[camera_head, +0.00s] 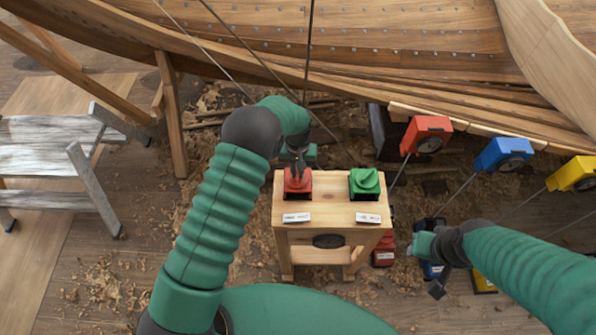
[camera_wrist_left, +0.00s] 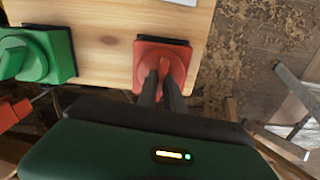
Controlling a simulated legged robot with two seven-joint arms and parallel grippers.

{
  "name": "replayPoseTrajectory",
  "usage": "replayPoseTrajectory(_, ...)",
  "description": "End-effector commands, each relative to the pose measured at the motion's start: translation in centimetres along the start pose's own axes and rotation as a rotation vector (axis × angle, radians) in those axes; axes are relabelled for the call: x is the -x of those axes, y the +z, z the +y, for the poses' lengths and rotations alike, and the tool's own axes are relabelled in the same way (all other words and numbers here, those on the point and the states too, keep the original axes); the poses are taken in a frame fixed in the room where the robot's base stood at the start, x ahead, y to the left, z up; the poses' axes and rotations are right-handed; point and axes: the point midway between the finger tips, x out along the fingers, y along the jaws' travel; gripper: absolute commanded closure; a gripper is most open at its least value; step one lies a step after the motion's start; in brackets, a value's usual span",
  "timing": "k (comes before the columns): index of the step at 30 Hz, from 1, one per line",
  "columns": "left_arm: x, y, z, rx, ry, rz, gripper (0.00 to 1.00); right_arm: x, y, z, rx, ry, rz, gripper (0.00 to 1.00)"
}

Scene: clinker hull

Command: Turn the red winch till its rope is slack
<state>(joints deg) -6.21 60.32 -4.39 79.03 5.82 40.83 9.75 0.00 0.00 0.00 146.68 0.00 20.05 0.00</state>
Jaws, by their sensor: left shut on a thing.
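A red rotary knob (camera_head: 298,186) on a black base sits on the left of a small wooden stand (camera_head: 330,213), and I take it for the red winch's handle. My left gripper (camera_head: 298,168) reaches it from above, its dark fingers shut on the raised ridge. In the left wrist view the red knob (camera_wrist_left: 165,66) shows its square red plate, with the fingers (camera_wrist_left: 163,85) on its grip. Several thin ropes run down from the hull; whether one is slack I cannot tell. My right gripper (camera_head: 425,246) is right of the stand, away from the knob, its fingers unclear.
A green knob (camera_head: 365,183) is beside the red one. Red (camera_head: 427,134), blue (camera_head: 503,155) and yellow (camera_head: 573,175) boxes with cords line the hull's edge (camera_head: 470,105). A grey step (camera_head: 50,150) stands left. Shavings cover the floor.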

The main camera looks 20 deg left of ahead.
Motion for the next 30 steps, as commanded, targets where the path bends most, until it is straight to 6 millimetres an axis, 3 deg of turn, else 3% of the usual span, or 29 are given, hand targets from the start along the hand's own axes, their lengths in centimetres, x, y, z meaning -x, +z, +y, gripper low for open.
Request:
replayPoseTrajectory(13,0.27,-0.26,0.0,0.009,0.001,0.007,1.0,0.01,0.0,0.0,0.0,0.0,0.0,0.64)
replayPoseTrajectory(14,0.27,-0.26,0.0,0.009,0.001,0.007,0.85,0.01,0.0,0.0,0.0,0.0,0.0,0.64)
replayPoseTrajectory(18,0.18,-0.19,0.0,0.009,0.001,0.005,0.67,0.0,0.0,0.0,0.0,0.0,0.0,0.64)
replayPoseTrajectory(26,0.07,-0.14,0.02,0.008,0.0,0.002,0.67,-0.03,0.0,0.0,0.0,0.0,0.0,0.64)
replayPoseTrajectory(30,0.94,-0.21,0.04,0.008,0.001,0.004,0.67,-0.28,0.07,0.0,0.0,0.0,0.0,0.64)
